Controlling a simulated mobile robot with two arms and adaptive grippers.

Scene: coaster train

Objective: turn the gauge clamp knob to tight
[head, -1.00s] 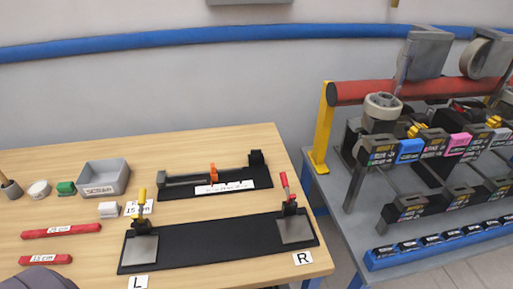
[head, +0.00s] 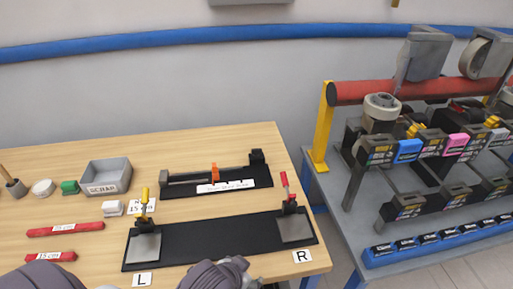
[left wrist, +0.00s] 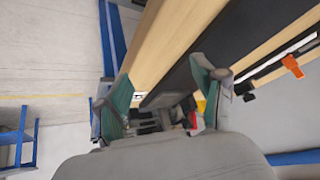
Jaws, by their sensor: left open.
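The black gauge fixture (head: 262,175) lies at the back of the wooden table, with a white scale strip along its front. The small orange clamp knob (head: 214,172) stands up from it about midway; whether it is loose or tight cannot be told. In the left wrist view the orange knob (left wrist: 292,65) shows at the right, outside my fingers. My left gripper (head: 240,277) is at the bottom edge of the head view, in front of the black board and well apart from the gauge. In the left wrist view my left gripper (left wrist: 165,92) is open and empty. My right gripper is not in view.
A black board (head: 222,240) with a yellow-handled clamp (head: 145,202) and a red-handled clamp (head: 286,187) lies between my gripper and the gauge. Red bars (head: 65,229) and a grey scrap bin (head: 106,177) are at the left. A loaded rack bench stands right.

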